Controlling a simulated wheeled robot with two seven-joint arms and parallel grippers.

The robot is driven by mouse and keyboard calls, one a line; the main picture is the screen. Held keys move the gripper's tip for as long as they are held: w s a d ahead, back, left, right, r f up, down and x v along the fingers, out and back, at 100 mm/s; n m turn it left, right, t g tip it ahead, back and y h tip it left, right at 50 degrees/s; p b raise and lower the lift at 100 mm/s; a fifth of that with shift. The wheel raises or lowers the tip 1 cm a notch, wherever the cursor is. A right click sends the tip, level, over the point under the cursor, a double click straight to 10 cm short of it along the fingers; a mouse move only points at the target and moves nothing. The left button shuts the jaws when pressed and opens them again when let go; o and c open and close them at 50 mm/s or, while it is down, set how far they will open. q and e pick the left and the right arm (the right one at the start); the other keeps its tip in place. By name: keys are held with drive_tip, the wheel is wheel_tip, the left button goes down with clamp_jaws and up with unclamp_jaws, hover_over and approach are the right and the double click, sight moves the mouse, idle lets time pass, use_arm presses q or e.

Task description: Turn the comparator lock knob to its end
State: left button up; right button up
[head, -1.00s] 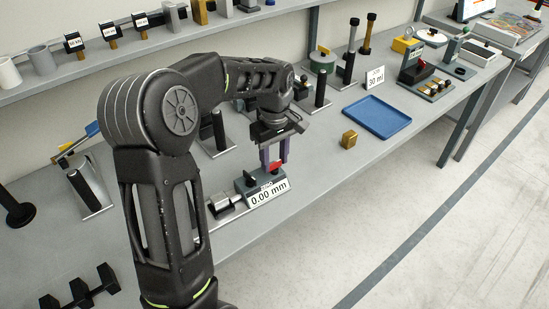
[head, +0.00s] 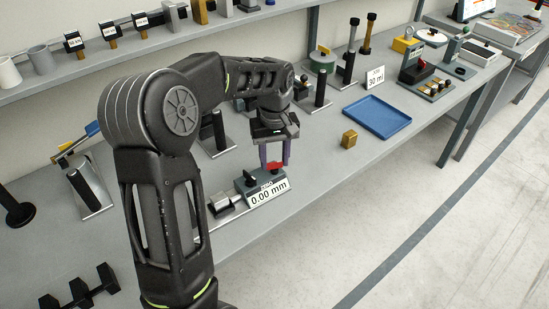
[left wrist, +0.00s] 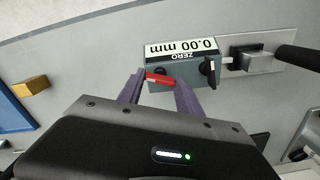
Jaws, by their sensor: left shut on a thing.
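The comparator (head: 243,186) is a grey box on the bench with a white display reading 0.00 mm. In the left wrist view the comparator (left wrist: 183,72) appears upside down. A red bar-shaped knob (left wrist: 160,79) sits on it, beside a black knob (left wrist: 209,70). My left gripper (head: 274,163) points down over the comparator, its purple fingers on either side of the red knob. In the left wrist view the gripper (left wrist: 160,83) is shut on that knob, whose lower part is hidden. My right gripper is out of view.
A small metal fixture (head: 221,204) stands left of the comparator. A brass block (head: 349,138) and a blue tray (head: 376,117) lie to the right. Several dark posts stand behind. Bare bench lies between the comparator and the brass block.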

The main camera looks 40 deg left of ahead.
use_arm(q)
drive_tip(key=m, duration=1.4)
idle(0.4)
drive_tip(key=o, duration=1.4)
wheel_tip(320, 180, up, 8)
drive_tip(key=shift+f+b, duration=0.1)
drive_tip(key=shift+b, duration=0.2)
